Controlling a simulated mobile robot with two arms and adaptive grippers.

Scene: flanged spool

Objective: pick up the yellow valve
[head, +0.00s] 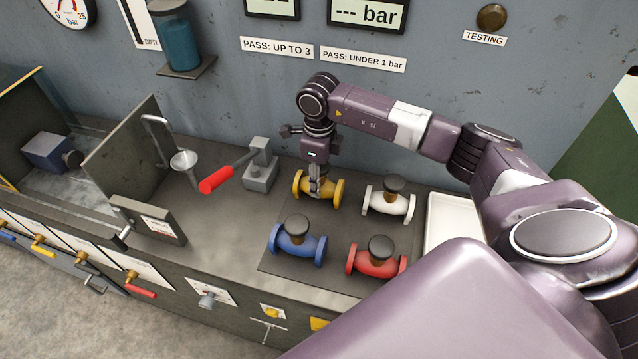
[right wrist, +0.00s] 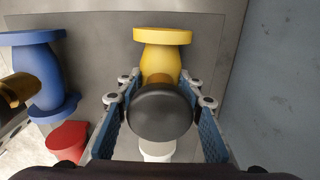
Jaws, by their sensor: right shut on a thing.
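The yellow valve (head: 336,190) stands on a dark mat on the bench, in the back left place of a group of valves. My right gripper (head: 317,183) comes down on it from above. In the right wrist view the yellow valve (right wrist: 160,60) shows its flange and body, with its round black knob between the blue-padded fingers. My right gripper (right wrist: 160,98) is shut on the valve at the knob. The valve still appears to be at mat level; its underside is hidden. My left gripper is not in view.
A white valve (head: 389,201), a blue valve (head: 298,246) and a red valve (head: 376,264) stand close by. A white tray (head: 455,215) lies right of the mat. A grey block with a red-handled lever (head: 216,180) and a funnel (head: 185,162) stand to the left.

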